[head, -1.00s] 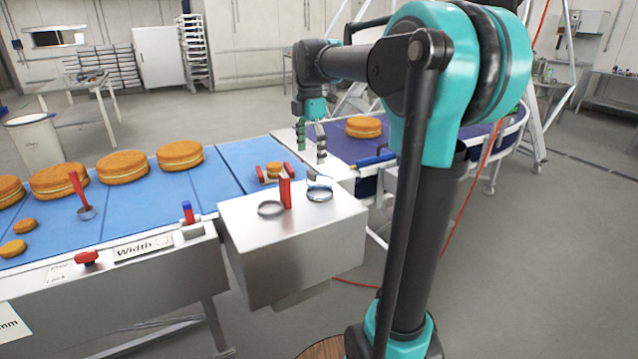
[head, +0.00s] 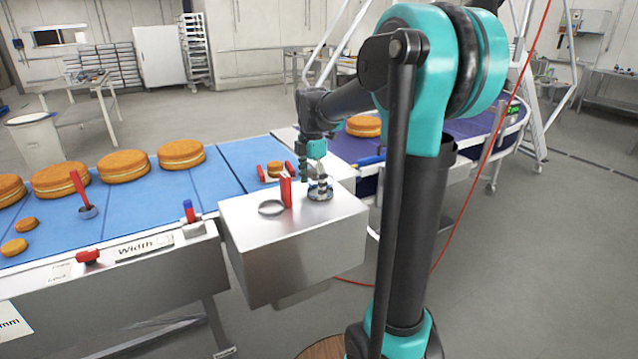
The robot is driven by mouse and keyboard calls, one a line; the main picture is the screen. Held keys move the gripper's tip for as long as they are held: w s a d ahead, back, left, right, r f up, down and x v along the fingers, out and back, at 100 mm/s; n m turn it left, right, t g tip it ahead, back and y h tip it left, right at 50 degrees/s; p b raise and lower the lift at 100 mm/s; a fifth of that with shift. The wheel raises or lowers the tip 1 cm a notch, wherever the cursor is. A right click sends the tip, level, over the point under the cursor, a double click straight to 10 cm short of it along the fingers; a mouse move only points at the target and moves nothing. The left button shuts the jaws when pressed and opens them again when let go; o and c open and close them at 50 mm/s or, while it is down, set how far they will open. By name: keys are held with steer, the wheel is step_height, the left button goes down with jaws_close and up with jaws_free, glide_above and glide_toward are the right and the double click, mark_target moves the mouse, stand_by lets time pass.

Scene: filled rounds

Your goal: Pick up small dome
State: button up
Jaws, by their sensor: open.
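The small dome (head: 321,194) is a clear, shiny piece on the right part of the steel box top (head: 240,213). My gripper (head: 312,184) points down over the dome, with its dark fingers apart. One finger overlaps the dome in the picture and the other is just left of it. I cannot tell whether the fingers touch the dome. Part of the dome is hidden behind the near finger.
A metal ring (head: 271,207) lies on the box, left of the dome. A red upright handle (head: 286,191) stands between them, close to my gripper. Behind is a blue conveyor (head: 215,165) with several round sponge cakes (head: 181,154).

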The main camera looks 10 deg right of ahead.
steer(key=shift+c, duration=0.4)
steer(key=c, duration=1)
steer(key=shift+r, duration=0.15)
step_height(320, 180, up, 20)
steer(key=shift+f, duration=0.1)
